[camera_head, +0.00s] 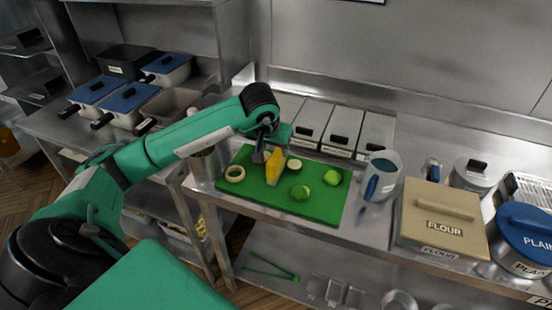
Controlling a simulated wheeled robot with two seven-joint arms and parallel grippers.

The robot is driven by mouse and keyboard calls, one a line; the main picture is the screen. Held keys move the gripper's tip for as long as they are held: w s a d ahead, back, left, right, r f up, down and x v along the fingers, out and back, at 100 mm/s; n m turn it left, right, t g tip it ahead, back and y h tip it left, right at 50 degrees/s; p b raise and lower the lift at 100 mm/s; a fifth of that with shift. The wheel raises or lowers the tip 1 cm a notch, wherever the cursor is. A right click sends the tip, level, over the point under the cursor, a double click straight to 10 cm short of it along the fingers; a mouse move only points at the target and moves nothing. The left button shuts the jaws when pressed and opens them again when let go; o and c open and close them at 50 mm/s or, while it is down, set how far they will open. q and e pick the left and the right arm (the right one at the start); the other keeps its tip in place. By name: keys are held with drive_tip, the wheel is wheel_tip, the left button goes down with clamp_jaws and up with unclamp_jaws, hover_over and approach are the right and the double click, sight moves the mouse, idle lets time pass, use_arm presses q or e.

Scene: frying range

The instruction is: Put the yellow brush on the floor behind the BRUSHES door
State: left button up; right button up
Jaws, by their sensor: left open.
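A yellow wedge-shaped object (274,167) stands on the green cutting board (322,208); I cannot tell whether it is the yellow brush. My left gripper (264,153) is open just above and beside it, over the back of the board. Whether the fingers touch the yellow object is too small to tell. My right gripper is not in view. No door labelled BRUSHES shows.
Cut green and pale round pieces lie on the board. Lidded white containers (313,122) stand behind it, a blue-and-white jug (381,176) and a FLOUR box (443,214) to the right. Green tongs (270,268) lie on the lower shelf. Wooden floor shows at left.

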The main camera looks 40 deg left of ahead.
use_arm(q)
drive_tip(key=v, duration=0.4)
drive_tip(key=shift+o, duration=0.4)
drive_tip(key=shift+d+r, duration=0.15)
drive_tip(key=d+f+n+t+h+p, duration=0.1)
drive_tip(key=d+f+n+h+p, duration=0.15)
drive_tip(key=d+h, duration=1)
drive_tip(key=n+t+y+p, duration=0.6)
drive_tip(key=n+t+y, duration=0.8)
drive_tip(key=n, duration=1.9)
approach(276, 159)
drive_tip(key=s+g+y, duration=0.2)
drive_tip(key=shift+w+d+f+n+p, duration=0.2)
drive_tip(key=shift+f+n+p, duration=0.15)
drive_tip(key=p+x, duration=0.2)
drive_tip(key=x, duration=0.4)
drive_tip(key=shift+w+r, duration=0.1)
drive_tip(key=shift+w, duration=0.3)
drive_tip(key=shift+d+p+x, duration=0.2)
drive_tip(key=shift+p+x, duration=0.2)
drive_tip(key=shift+x, duration=2.95)
drive_tip(key=shift+w, duration=0.1)
